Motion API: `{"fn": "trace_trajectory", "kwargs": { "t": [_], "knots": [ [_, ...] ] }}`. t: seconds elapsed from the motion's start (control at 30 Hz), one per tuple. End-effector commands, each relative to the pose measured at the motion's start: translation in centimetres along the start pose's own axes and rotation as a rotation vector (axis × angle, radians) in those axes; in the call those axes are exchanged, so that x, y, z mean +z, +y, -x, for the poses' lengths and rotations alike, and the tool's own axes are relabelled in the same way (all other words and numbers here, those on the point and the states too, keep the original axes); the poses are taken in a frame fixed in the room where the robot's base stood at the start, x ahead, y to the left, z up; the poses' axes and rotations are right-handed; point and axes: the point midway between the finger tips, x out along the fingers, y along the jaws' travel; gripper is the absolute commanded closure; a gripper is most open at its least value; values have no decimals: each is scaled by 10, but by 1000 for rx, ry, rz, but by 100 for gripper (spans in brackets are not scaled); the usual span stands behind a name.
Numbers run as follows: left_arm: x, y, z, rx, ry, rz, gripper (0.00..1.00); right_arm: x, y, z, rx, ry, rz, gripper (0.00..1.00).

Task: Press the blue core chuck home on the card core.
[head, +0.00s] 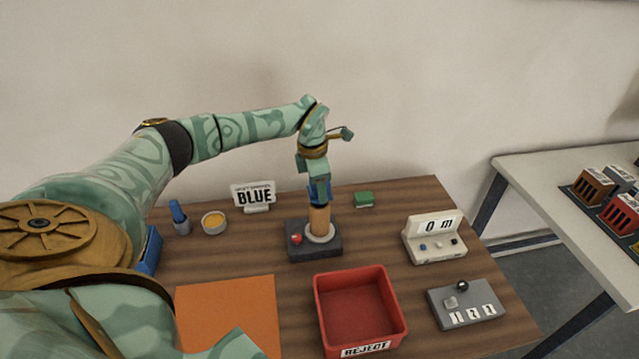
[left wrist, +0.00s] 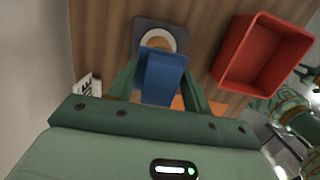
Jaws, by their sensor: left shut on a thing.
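The blue core chuck (head: 320,190) is upright between the fingers of my left gripper (head: 317,178), which is shut on it. In the left wrist view the chuck (left wrist: 163,80) is a blue block between the two green fingers. The tan card core (head: 320,217) stands upright in a pale ring on a dark grey base (head: 326,250) with a red knob. The chuck is directly above the core, at its top end; I cannot tell how deep it sits. The left wrist view shows only a little of the core (left wrist: 158,43), the rest hidden behind the chuck.
A red REJECT bin (head: 325,322) stands in front of the base, and an orange mat (head: 228,312) lies front left.

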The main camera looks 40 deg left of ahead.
Motion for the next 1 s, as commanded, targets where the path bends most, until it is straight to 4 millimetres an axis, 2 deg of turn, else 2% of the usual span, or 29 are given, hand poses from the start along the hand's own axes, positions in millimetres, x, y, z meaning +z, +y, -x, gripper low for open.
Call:
{"fn": "trace_trajectory", "kwargs": {
  "t": [1.0],
  "knots": [
    [-2,0,-17,0,0,0,74,1,0,-6,0,-2,0,68]
  ]
}}
